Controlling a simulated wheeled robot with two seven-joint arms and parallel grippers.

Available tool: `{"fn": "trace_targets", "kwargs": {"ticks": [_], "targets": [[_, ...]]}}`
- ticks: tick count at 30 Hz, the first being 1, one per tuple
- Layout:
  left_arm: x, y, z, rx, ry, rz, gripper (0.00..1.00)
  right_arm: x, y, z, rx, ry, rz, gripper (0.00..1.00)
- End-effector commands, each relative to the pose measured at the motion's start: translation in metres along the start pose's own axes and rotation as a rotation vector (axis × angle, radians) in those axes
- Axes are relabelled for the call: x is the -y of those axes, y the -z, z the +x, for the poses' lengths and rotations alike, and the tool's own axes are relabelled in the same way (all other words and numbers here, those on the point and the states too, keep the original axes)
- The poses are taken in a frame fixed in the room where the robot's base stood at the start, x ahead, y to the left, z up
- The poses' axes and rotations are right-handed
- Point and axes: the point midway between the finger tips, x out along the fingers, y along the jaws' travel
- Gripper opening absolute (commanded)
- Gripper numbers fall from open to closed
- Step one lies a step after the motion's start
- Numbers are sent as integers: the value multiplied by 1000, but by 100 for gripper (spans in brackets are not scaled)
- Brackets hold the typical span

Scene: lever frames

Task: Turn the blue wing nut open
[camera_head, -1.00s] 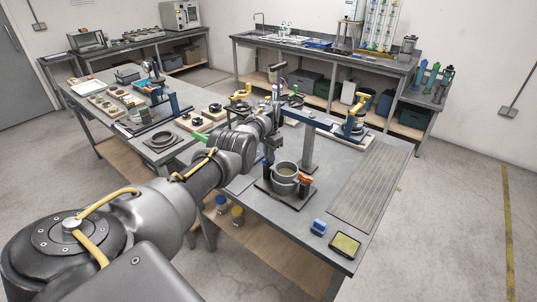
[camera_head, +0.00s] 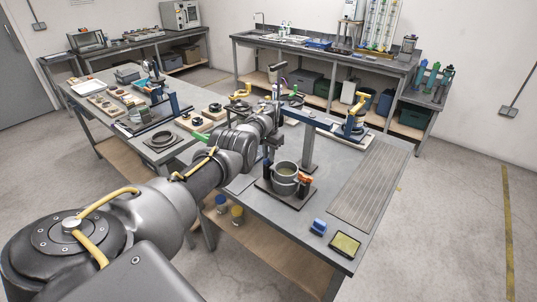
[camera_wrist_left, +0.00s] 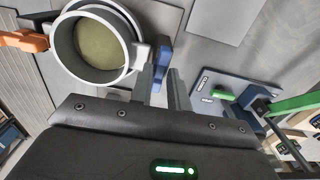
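The blue wing nut (camera_wrist_left: 164,60) shows in the left wrist view, beside the grey collar of a round cup-like vessel (camera_wrist_left: 92,45). In the head view the vessel (camera_head: 285,172) stands on a dark base plate near the table's front; the nut is mostly hidden there. My left gripper (camera_wrist_left: 162,80) has its two dark fingers apart, with the blue nut at and between the tips. I cannot tell whether the fingers press on it. In the head view my left wrist and gripper (camera_head: 268,150) reach beside the vessel. My right gripper is not in view.
An orange handle (camera_wrist_left: 25,40) sits on the vessel's other side. A post with a blue arm (camera_head: 308,150) stands behind it. A blue block (camera_head: 318,227) and a yellow-topped tray (camera_head: 345,244) lie at the front edge. The ribbed mat (camera_head: 370,187) at right is clear.

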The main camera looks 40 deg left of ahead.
Motion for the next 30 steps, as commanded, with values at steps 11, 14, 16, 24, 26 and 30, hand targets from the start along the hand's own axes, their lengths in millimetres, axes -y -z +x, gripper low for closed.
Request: {"fn": "trace_targets", "kwargs": {"ticks": [11,14,16,24,26,30], "targets": [[0,0,0,0,0,2,33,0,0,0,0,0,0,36],[0,0,-6,0,0,2,33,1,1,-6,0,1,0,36],[0,0,-14,0,0,2,33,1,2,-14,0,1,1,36],[0,0,-62,0,0,2,33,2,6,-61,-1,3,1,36],[0,0,-74,-2,1,1,33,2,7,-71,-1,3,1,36],[0,1,-86,-3,2,2,33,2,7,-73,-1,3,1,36]]}}
